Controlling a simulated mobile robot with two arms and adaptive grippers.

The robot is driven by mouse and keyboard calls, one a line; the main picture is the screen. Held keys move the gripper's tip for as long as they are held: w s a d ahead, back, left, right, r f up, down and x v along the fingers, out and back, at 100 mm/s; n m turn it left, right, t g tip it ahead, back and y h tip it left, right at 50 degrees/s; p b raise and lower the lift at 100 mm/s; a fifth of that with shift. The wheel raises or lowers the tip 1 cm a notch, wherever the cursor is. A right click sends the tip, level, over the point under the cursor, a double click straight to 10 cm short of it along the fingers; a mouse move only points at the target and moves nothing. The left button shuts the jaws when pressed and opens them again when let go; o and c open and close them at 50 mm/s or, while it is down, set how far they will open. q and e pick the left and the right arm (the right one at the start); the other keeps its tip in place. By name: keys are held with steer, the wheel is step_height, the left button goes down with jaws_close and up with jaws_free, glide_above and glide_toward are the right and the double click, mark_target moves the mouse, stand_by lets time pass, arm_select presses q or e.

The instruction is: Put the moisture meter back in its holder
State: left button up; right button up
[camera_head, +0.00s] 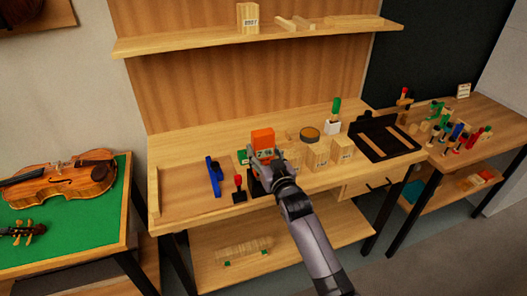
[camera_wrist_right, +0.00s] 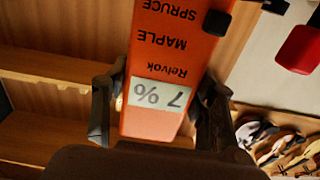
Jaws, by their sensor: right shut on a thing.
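The moisture meter (camera_head: 262,139) is an orange block, held upright above the bench in the head view. In the wrist view the meter (camera_wrist_right: 165,60) shows a pale display reading 7 % and the words Relvok, MAPLE and SPRUCE, upside down. My right gripper (camera_head: 266,164) is shut on it; its fingers (camera_wrist_right: 158,105) press on both sides of the meter near the display. A dark block (camera_head: 254,188) shows just below the gripper; I cannot tell whether it is the holder, as the gripper and arm hide much of it. My left gripper is not in view.
Left of my gripper are a blue clamp-like tool (camera_head: 213,177) and a red-handled tool (camera_head: 238,181). Right of it stand wooden blocks (camera_head: 317,157), a round tin (camera_head: 309,134) and a green-handled tool (camera_head: 335,108). A violin (camera_head: 60,182) lies on the left table. The bench's left part is clear.

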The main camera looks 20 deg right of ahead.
mark_target(264, 164)
steer(key=shift+f+b, duration=1.35)
steer(key=shift+f, duration=0.7)
steer(key=o, duration=1.4)
steer(key=shift+o, duration=0.2)
steer(key=shift+f, duration=0.1)
steer(key=shift+s, duration=0.15)
